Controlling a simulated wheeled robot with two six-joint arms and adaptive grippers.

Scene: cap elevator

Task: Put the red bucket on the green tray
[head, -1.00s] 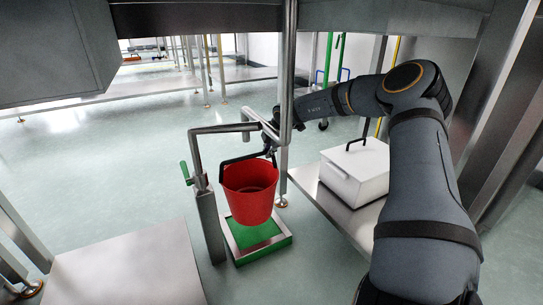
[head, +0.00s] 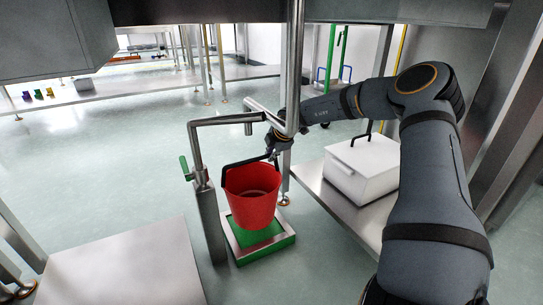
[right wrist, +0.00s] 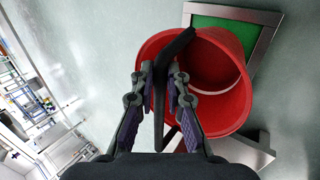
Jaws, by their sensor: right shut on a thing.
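The red bucket (head: 252,196) hangs by its black handle from my right gripper (head: 272,150). In the right wrist view the two fingers (right wrist: 160,85) are shut on the black handle, and the bucket (right wrist: 222,75) hangs beyond them. The green tray (head: 262,238), with a metal rim, is on the floor. In the head view the bucket covers part of the tray; a gap between them is hard to judge. In the right wrist view the tray (right wrist: 262,32) shows beside and beyond the bucket. My left gripper does not show.
A metal post with a bent pipe (head: 205,190) and green lever stands left of the bucket. A vertical metal pole (head: 294,75) stands by my right gripper. A white lidded box (head: 360,168) sits on a metal shelf at right. A metal table (head: 120,265) is front left.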

